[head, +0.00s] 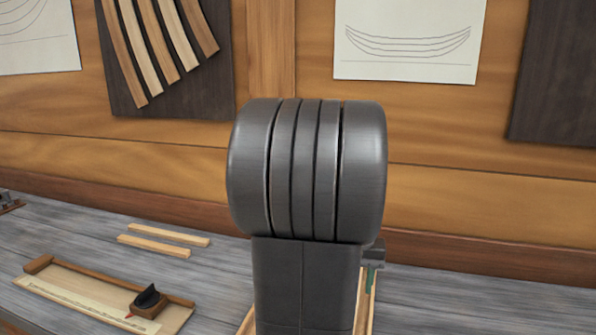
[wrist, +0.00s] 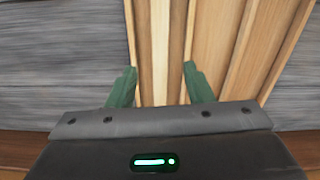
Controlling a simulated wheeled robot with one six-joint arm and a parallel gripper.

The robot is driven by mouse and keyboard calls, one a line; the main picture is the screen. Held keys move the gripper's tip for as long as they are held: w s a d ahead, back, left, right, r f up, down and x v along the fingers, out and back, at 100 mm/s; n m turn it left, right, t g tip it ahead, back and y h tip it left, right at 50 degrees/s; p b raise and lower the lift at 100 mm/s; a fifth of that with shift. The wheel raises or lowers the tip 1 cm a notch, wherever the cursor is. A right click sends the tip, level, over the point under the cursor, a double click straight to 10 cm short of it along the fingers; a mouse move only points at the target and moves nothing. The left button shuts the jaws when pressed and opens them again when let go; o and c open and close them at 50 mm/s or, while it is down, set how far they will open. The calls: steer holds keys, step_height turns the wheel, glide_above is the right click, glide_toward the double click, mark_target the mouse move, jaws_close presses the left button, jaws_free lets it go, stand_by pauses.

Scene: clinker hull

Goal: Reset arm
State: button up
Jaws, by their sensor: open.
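My gripper (wrist: 160,84) shows in the wrist view with its two green fingers spread apart and no object held between them. It is above or near light wooden strips (wrist: 160,40) that run away between and beyond the fingers; I cannot tell the exact gap. In the head view my dark grey arm fills the middle and hides most of the gripper. Only a bit of a green finger (head: 371,281) shows to the right of the arm, above a wooden edge.
A wooden wall with a boat drawing (head: 405,68) rises behind. The bench at right is clear.

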steer(key=shift+f+n+b, duration=0.65)
steer(key=shift+n+b, duration=0.2)
steer(key=shift+n, duration=2.7)
steer(key=shift+f+n+b, duration=0.65)
steer(key=shift+n+b, duration=0.2)
steer(key=shift+n, duration=2.75)
steer(key=shift+f+n+b, duration=0.65)
steer(key=shift+n+b, duration=0.2)
steer(key=shift+n, duration=2.7)
